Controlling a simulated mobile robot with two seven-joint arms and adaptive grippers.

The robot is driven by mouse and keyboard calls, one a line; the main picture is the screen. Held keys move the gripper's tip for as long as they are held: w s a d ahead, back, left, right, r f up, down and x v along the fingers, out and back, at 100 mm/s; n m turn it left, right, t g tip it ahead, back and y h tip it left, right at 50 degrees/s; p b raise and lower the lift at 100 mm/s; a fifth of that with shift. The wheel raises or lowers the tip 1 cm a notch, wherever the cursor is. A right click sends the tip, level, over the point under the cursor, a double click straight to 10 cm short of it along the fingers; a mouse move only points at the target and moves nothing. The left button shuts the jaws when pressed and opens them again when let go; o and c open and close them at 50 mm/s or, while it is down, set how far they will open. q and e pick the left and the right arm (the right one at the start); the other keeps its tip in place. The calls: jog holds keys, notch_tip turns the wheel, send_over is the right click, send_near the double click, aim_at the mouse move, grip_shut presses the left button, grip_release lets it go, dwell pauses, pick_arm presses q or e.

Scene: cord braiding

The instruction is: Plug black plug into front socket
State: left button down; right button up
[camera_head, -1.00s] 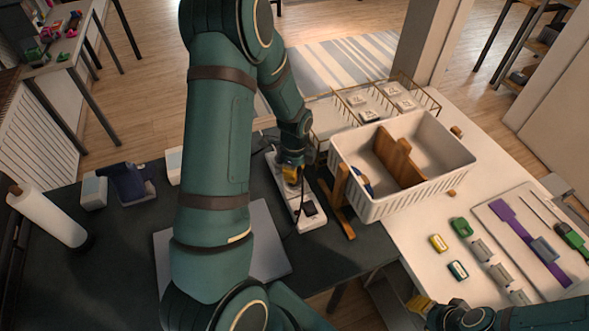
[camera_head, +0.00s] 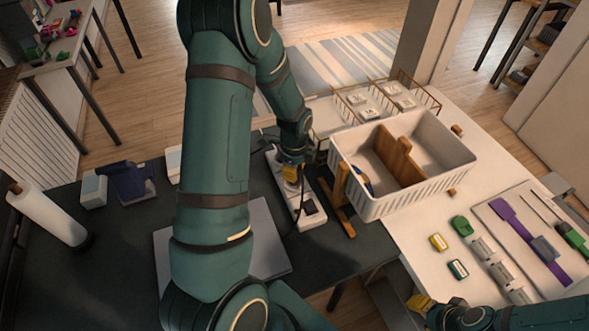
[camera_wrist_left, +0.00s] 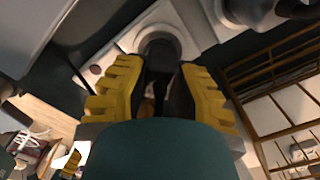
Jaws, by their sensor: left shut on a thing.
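The white power strip (camera_head: 310,220) lies on the dark part of the table, running from back to front. My left gripper (camera_head: 291,174) is over its middle, fingers pointing down. In the left wrist view its ribbed yellow fingers (camera_wrist_left: 160,95) are shut on the black plug (camera_wrist_left: 160,60). The plug's far end overlaps a round socket in the white strip; I cannot tell whether it is seated or only above it. The front part of the strip shows a dark square. My right gripper (camera_head: 421,303) is at the lower right, away from the strip; its opening is unclear.
A wooden stand (camera_head: 341,205) and a white slotted bin (camera_head: 400,205) stand close to the right of the strip. A grey flat panel (camera_head: 268,240) lies to its left. A wire rack (camera_head: 350,110) is behind. A dark cable runs beside the strip.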

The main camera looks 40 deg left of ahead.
pick_arm(q)
jog(key=shift+f+b, duration=0.6)
jog(key=shift+f, duration=0.1)
dwell(0.4)
jog(key=c, duration=0.8)
grip_release()
notch_tip(320, 180, up, 12)
jog(key=shift+r, duration=0.1)
jog(key=shift+w, duration=0.1)
